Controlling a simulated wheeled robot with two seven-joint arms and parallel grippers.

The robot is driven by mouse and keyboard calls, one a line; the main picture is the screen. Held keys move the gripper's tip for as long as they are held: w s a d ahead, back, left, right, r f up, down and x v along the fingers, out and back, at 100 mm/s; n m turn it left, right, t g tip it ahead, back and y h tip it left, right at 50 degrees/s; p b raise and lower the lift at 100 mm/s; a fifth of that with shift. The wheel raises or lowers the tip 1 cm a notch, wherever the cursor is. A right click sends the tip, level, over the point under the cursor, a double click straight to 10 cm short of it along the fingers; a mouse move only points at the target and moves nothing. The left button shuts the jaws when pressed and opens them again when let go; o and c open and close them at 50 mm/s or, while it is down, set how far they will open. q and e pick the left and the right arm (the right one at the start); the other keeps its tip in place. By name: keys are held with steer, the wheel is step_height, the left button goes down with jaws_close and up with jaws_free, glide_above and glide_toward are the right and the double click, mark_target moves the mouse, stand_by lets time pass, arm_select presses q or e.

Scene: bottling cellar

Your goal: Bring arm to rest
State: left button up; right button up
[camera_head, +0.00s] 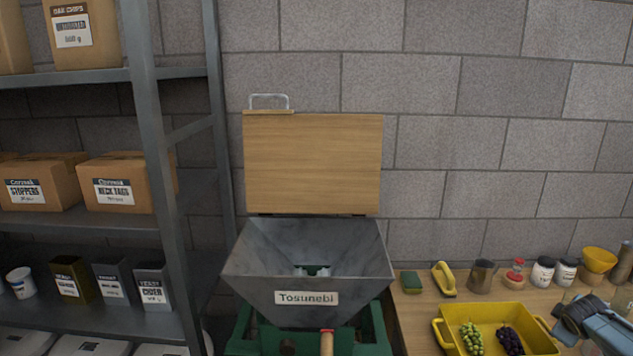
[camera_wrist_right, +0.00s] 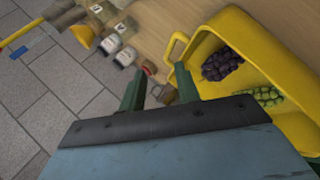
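My right gripper (camera_wrist_right: 160,72) shows in the right wrist view with its two green fingers apart and nothing between them. It is over the wooden bench, beside the yellow tray (camera_wrist_right: 175,47). In the head view, part of my right arm (camera_head: 598,325) shows at the lower right, by the tray's right end. The tray (camera_head: 440,322) holds green grapes (camera_head: 471,338) and dark grapes (camera_head: 510,341). My left gripper is not in view.
A grey hopper (camera_head: 265,262) with its wooden lid (camera_head: 313,165) raised stands in the middle. A sponge (camera_head: 411,282), a yellow-handled brush (camera_head: 444,279), a metal jug (camera_head: 482,276), jars (camera_head: 543,271) and a yellow funnel (camera_head: 599,260) line the bench's back. Shelving (camera_head: 165,170) stands left.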

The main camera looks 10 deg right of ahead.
steer(key=s+d+f+n+g, duration=0.15)
steer(key=s+f, duration=0.35)
steer(key=s, duration=0.7)
steer(key=s+d+f+g+h, duration=0.1)
steer(key=s+d+f, duration=0.2)
steer(key=s+f, duration=0.55)
steer(key=s+d+f+n+g, duration=0.1)
steer(key=s+d+f, duration=0.1)
steer(key=s, duration=1.2)
steer(key=s+a+f+m+y, duration=0.1)
steer(key=s+a+f+y, duration=0.15)
steer(key=a+f, duration=0.8)
steer(key=s+a+f+m+y, duration=0.1)
steer(key=s+a+f+y, duration=0.15)
steer(key=a+f, duration=0.85)
steer(key=s+a+f+m+g+y+b, duration=0.1)
steer(key=a+f+y, duration=0.1)
steer(key=a, duration=1.6)
steer(key=s+a+f+m+y, duration=0.1)
steer(key=s+a+f+y, duration=0.15)
steer(key=a, duration=1.45)
step_height(320, 180, down, 9)
steer(key=h+b, duration=0.1)
steer(key=b, duration=0.7)
steer(key=shift+w+d+b, duration=0.25)
steer(key=shift+w+b, duration=0.15)
